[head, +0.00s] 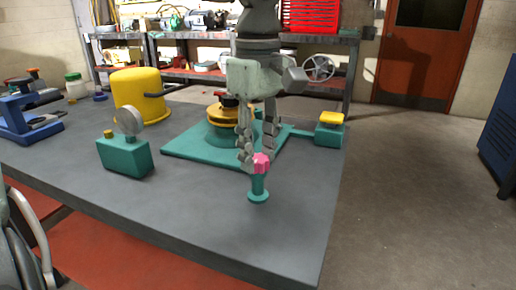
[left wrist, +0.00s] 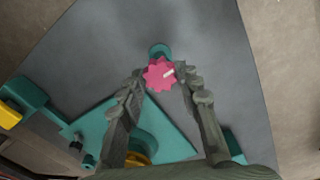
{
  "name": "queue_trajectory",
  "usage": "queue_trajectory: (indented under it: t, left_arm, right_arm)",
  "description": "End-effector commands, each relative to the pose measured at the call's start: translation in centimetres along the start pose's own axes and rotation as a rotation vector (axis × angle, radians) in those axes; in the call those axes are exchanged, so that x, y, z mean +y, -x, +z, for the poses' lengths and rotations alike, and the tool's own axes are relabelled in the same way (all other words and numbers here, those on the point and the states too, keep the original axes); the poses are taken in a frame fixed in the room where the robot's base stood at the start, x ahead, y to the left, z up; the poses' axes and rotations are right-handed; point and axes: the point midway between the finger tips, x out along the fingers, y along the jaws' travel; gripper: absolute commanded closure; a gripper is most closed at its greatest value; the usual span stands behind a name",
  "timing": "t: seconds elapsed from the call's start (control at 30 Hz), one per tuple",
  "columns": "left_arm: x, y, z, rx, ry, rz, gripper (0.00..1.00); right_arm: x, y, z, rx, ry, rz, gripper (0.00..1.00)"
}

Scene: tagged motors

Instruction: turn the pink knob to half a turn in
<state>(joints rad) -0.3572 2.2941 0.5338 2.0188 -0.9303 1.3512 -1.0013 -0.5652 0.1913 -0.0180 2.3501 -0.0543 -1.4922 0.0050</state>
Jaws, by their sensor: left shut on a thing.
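The pink knob (head: 262,163) is a toothed wheel on top of a slim upright teal post (head: 258,188) with a round foot, near the front right of the grey table. My left gripper (head: 258,158) reaches down from above and is shut on the knob, one finger on each side. In the left wrist view the knob (left wrist: 157,77) sits between the fingertips (left wrist: 161,73). A short white mark on its face points right and slightly up. The post is mostly hidden under the knob there. My right gripper is not in view.
Behind the knob is a teal base plate (head: 185,145) with a yellow-and-teal part (head: 228,128). A teal box with a gauge (head: 124,155) and a yellow pot (head: 138,93) stand left. A yellow-topped teal box (head: 328,132) is at right. The table (head: 190,210) is clear in front.

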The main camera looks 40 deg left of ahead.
Motion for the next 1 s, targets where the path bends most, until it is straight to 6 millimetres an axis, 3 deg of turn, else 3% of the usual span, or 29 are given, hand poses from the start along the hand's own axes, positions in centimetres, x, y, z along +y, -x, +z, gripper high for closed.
queue_trajectory:
  t: [0.53, 0.57, 0.7, 1.0]
  left_arm:
    - [0.01, 0.01, 0.02, -0.001, -0.028, 0.001, 0.96]
    - [0.01, 0.01, 0.02, -0.001, -0.028, 0.001, 0.66]
    - [0.01, 0.01, 0.02, 0.0, -0.027, 0.001, 0.48]
    - [0.01, 0.06, 0.0, 0.0, -0.027, 0.001, 0.46]
  right_arm:
    - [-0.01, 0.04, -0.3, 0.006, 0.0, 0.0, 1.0]
    - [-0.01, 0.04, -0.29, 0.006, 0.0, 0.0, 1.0]
    - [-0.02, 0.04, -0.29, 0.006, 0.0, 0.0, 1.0]
    - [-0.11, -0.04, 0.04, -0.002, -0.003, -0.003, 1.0]
